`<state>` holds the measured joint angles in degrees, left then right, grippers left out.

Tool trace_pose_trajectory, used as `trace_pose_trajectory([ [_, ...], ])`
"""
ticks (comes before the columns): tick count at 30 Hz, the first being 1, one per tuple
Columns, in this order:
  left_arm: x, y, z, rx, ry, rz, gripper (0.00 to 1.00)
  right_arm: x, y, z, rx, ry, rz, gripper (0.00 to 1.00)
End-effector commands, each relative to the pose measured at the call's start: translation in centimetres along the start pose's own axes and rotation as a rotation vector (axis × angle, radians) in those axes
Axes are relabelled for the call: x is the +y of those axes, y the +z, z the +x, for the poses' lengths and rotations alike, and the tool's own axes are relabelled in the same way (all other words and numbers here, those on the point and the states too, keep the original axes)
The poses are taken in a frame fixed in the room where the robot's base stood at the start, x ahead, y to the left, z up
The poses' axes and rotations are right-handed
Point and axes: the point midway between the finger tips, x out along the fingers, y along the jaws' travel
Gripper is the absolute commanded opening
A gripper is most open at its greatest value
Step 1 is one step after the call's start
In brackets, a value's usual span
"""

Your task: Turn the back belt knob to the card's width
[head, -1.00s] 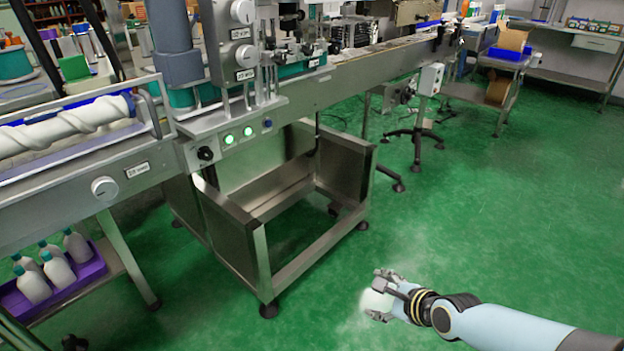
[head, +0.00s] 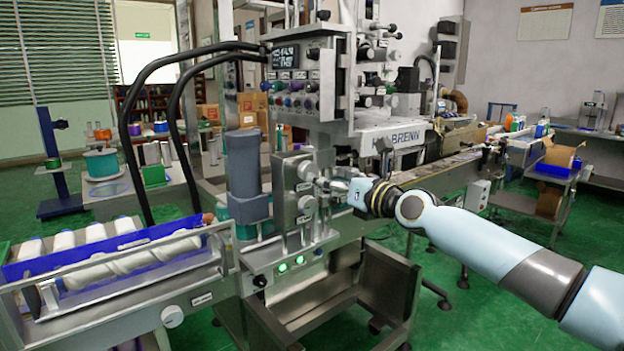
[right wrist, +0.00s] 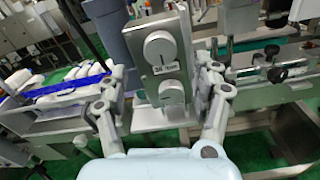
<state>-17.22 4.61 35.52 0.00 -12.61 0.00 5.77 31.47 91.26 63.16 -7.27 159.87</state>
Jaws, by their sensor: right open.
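A metal panel on the machine carries two round knobs. The upper knob (head: 307,170) and lower knob (head: 306,204) have a small white label between them; its text is too small to read surely. In the right wrist view the upper knob (right wrist: 160,46) and lower knob (right wrist: 171,92) face me, each with a slot mark. I cannot tell which is the back belt knob. My right gripper (head: 335,187) is in front of this panel. In the right wrist view its open fingers (right wrist: 160,72) appear either side of the panel, holding nothing. My left gripper is out of view.
A blue-sided infeed tray (head: 110,262) with white bottles lies left, with another knob (head: 172,316) on its front. Green-lit buttons (head: 291,265) sit below the panel. A grey cylinder (head: 244,165) stands close left of it. The conveyor runs off to the right.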

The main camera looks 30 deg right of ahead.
Motion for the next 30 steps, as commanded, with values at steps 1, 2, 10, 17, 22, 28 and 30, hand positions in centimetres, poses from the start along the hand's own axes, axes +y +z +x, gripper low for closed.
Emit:
trace_pose_trajectory([
  [1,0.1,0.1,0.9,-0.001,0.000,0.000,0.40,0.0,-0.3,1.1,-0.003,0.000,0.002,0.67],
  [2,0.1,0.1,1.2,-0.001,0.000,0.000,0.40,-0.1,-0.4,1.7,-0.003,-0.001,0.002,0.67],
  [10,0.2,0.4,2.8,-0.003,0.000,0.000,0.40,0.0,-0.2,5.4,0.000,0.000,0.002,0.67],
  [17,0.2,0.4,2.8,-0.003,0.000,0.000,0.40,0.0,-0.1,6.0,0.002,0.000,-0.001,0.67],
  [22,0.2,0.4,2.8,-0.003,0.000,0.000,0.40,0.0,0.0,5.9,0.002,0.000,-0.001,0.61],
  [28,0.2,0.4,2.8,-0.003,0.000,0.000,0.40,0.0,-0.1,5.9,0.002,0.000,-0.001,0.35],
  [30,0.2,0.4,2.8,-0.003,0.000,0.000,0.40,0.0,-0.1,5.9,0.002,0.000,-0.001,0.26],
])
